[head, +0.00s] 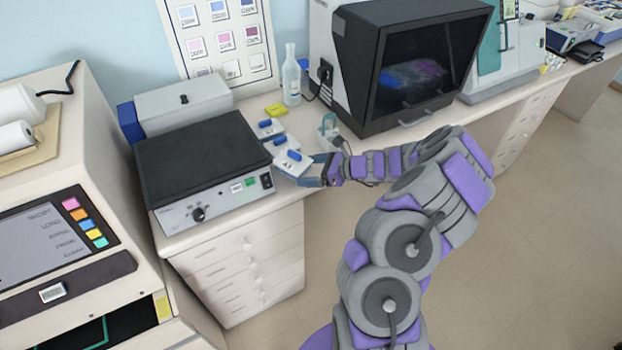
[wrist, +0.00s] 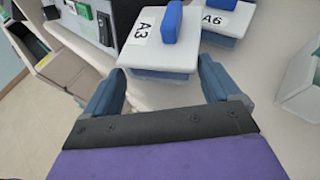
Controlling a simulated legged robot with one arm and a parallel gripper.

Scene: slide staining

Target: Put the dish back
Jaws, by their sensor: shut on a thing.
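A white-lidded dish marked A3 (wrist: 160,48), with a blue grip on its lid and a bluish base, sits between the fingertips of my gripper (wrist: 161,76) in the wrist view. My gripper is shut on it. In the head view my gripper (head: 309,171) is at the nearest dish (head: 292,163) of a short row on the bench, beside the black-topped device. A second dish marked A6 (wrist: 228,20) stands just beyond it at the right in the wrist view. Whether the A3 dish touches the bench is hard to tell.
The black-topped device (head: 202,150) stands close left of the dishes. A yellow item (head: 275,110), a clear bottle (head: 291,78) and a small greenish item (head: 328,127) stand nearby. A large dark-screened machine (head: 425,70) is to the right. The bench's front edge is close to my gripper.

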